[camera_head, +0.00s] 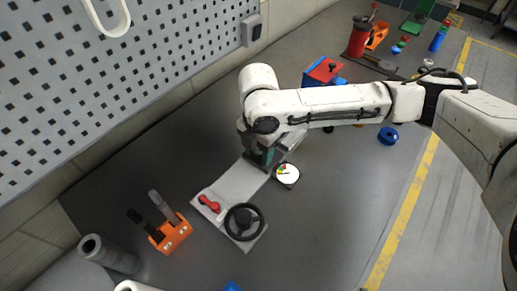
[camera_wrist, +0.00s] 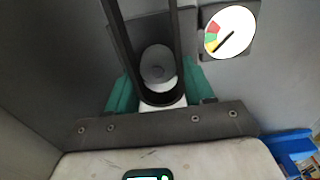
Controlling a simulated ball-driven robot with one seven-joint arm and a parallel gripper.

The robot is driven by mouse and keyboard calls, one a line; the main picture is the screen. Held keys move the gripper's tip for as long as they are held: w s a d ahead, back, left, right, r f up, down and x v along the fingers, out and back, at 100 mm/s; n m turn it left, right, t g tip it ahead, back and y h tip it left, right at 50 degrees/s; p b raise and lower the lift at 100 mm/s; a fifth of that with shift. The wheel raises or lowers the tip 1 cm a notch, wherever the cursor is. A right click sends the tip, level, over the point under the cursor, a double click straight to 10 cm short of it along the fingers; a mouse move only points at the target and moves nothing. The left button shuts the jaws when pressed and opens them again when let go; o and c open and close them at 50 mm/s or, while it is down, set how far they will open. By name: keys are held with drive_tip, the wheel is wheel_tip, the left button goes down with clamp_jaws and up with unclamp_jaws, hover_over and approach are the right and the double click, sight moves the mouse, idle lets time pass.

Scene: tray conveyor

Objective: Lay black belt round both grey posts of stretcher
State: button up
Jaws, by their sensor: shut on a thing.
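The black belt (camera_wrist: 112,22) shows in the wrist view as a long loop. Its near bend lies between the teal fingers of my gripper (camera_wrist: 160,92), which is shut on it. Its two strands run out past the top edge. A round grey post (camera_wrist: 158,64) shows inside the loop; I cannot tell whether the belt is down around it or above it. In the head view my gripper (camera_head: 262,156) is over the far end of the stretcher's pale plate (camera_head: 240,183). The plate bears a red lever (camera_head: 209,203) and a black handwheel (camera_head: 257,215). The second post is not clearly visible.
A round gauge (camera_head: 287,175) stands right beside my gripper, also in the wrist view (camera_wrist: 230,33). An orange holder (camera_head: 172,235) with two upright handles stands left of the plate. A blue and red box (camera_head: 325,70) is behind my arm. The right front bench is clear.

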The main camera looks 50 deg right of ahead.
drive_tip(key=shift+r+p, duration=0.55)
drive_tip(key=shift+p, duration=0.05)
idle(1.1)
drive_tip(key=shift+f, duration=0.65)
drive_tip(key=o, duration=1.4)
drive_tip(key=shift+r, duration=0.1)
wheel_tip(320, 180, up, 11)
drive_tip(key=shift+f+b, duration=0.2)
drive_tip(key=shift+b, duration=0.3)
drive_tip(key=shift+f, duration=0.1)
